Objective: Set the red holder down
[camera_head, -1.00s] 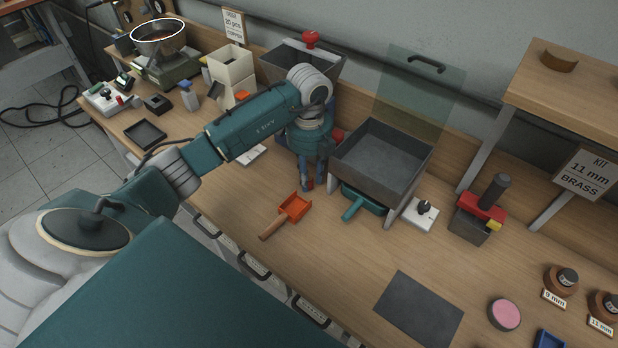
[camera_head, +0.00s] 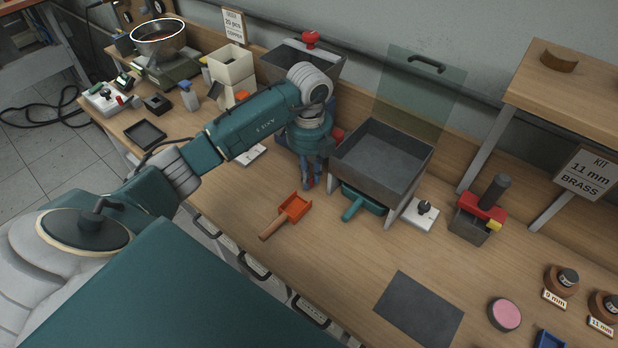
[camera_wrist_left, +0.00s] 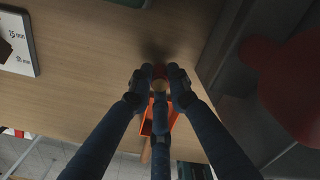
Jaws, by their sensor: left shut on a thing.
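My left gripper (camera_head: 310,184) points down close to the bench top, between the orange scoop and the grey bin. Its blue fingers are shut on the red holder (camera_head: 311,183), of which only a small red bit shows between the fingertips. In the left wrist view the fingertips (camera_wrist_left: 159,78) close around a small piece with a tan, round end and some red behind it. The fingers hide most of the holder, and I cannot tell whether it touches the bench. My right gripper is not in view.
An orange scoop (camera_head: 294,207) with a wooden handle lies just in front of the gripper. The grey bin (camera_head: 383,158) stands to the right, with a teal scoop (camera_head: 362,200) under it. A dark mat (camera_head: 419,309) lies at the front. The bench between scoop and mat is clear.

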